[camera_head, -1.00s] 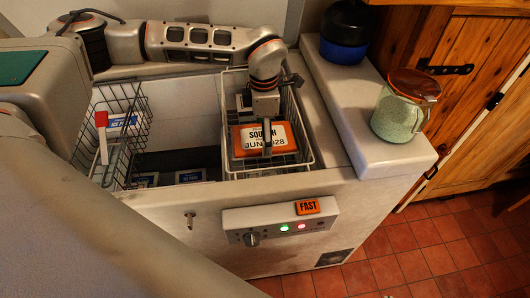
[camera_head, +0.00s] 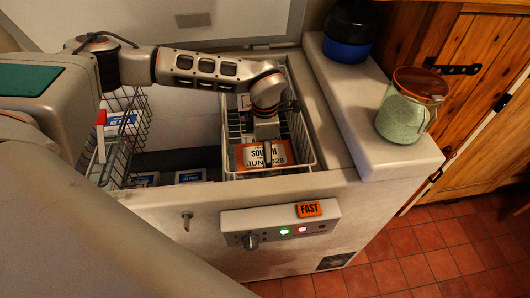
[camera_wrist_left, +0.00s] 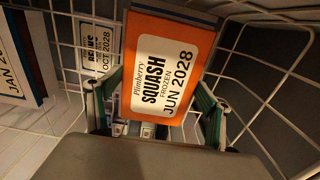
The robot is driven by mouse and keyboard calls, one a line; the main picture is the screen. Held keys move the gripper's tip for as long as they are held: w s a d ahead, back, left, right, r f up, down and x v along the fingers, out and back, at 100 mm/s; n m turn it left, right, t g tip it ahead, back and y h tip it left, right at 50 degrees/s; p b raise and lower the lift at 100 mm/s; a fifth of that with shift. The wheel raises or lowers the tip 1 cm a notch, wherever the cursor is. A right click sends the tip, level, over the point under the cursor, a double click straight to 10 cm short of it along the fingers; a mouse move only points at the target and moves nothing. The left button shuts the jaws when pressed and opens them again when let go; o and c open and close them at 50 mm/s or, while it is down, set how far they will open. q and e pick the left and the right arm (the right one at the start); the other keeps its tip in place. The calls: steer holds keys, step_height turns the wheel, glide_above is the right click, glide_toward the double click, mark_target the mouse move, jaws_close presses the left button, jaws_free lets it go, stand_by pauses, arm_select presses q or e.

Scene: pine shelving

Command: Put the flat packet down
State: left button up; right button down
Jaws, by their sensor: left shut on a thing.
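The flat packet is orange with a white "Squash, Jun 2028" label (camera_head: 280,155); its label fills the upper middle of the left wrist view (camera_wrist_left: 146,55). My left gripper (camera_head: 267,150) is shut on this packet, with fingers at its two sides in the wrist view (camera_wrist_left: 155,108). The packet is within the right white wire basket (camera_head: 308,150) of the chest freezer, near the basket's front side. Its lower edge is hidden in the head view, so I cannot tell whether it touches the basket floor. My right gripper is not in view.
Another packet (camera_head: 244,102) lies farther back in the basket; the wrist view shows an "Oct 2028" packet (camera_wrist_left: 100,45). A dark wire basket (camera_head: 134,105) with a red-tipped white tool (camera_head: 100,135) is left. A glass jar (camera_head: 402,112) stands on the right ledge.

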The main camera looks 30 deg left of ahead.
arm_select(q)
steer(key=shift+f, duration=0.1)
steer(key=o, duration=1.4)
steer(key=shift+o, duration=0.3)
step_height(320, 180, up, 12)
steer(key=p, duration=0.2)
